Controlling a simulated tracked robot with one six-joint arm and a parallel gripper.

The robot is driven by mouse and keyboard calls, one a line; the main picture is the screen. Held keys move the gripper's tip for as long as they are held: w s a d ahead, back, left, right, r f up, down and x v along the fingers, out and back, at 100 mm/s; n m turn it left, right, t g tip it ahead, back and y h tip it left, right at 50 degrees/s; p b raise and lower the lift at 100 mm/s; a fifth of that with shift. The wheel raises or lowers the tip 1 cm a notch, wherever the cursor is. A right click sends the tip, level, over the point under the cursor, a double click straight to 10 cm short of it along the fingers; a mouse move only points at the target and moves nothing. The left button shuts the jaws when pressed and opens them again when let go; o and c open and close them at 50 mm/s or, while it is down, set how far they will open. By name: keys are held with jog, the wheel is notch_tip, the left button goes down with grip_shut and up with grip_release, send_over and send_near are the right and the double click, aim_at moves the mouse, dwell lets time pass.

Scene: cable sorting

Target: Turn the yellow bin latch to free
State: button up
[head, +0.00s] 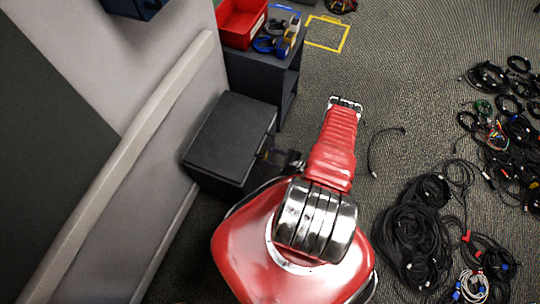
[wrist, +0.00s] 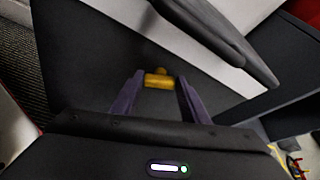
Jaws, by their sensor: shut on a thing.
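The yellow bin latch (wrist: 158,81) is a short bar with a small knob behind it, on the dark face of the bin (wrist: 85,60) in the wrist view. My gripper (wrist: 158,88) has its two purple-grey fingers on either side of the bar, shut on it. The bar lies roughly crosswise between the fingertips. In the head view, the black lidded bin (head: 232,130) stands against the wall at the left of my red arm. The latch side is mostly hidden there by my arm.
A dark shelf unit (head: 262,78) with a red tray (head: 241,22) and tape rolls stands behind the bin. A pale rail (head: 130,150) runs along the wall at left. Black cable coils (head: 415,225) lie on the carpet at right. A yellow floor square (head: 343,42) is empty.

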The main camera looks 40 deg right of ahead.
jog(key=shift+s+a+f+n+t+h, duration=0.1)
jog(key=shift+n+t+h, duration=0.3)
jog(key=shift+n, duration=0.45)
jog(key=shift+s+a+f+n+t+h, duration=0.2)
jog(key=shift+n+t, duration=0.25)
jog(key=shift+n, duration=0.35)
jog(key=shift+w+a+n+t+h, duration=0.1)
jog(key=shift+n+t+h, duration=0.35)
jog(key=shift+n, duration=0.4)
jog(key=o, duration=1.1)
jog(key=shift+c, duration=0.2)
jog(key=shift+s+d, duration=0.1)
jog(key=v, duration=1.3)
jog(key=shift+s, duration=0.25)
jog(key=shift+r, duration=0.1)
jog(key=shift+c, duration=0.7)
